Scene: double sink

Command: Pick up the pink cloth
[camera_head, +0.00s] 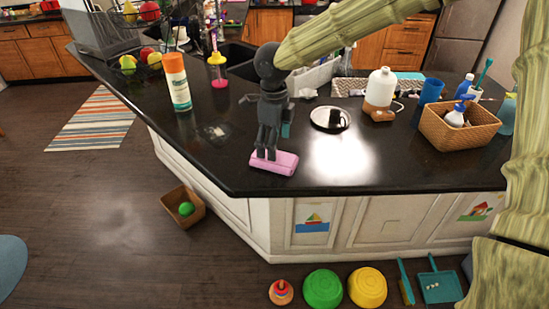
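The pink cloth (284,166) is a small, flat, folded block lying near the front edge of the black counter. My gripper (265,155) points straight down over the left part of the cloth. Its two dark fingers are a little apart, with a narrow gap between them. The fingertips are at the cloth's top, and I cannot tell whether they touch it. The fingers hide part of the cloth's left and back side.
On the black counter (370,165), a spray can (177,82) stands left and a round silver plate (330,118) lies right of my gripper. A white bottle (380,88) and wicker basket (462,135) stand further right. Counter right of the cloth is clear.

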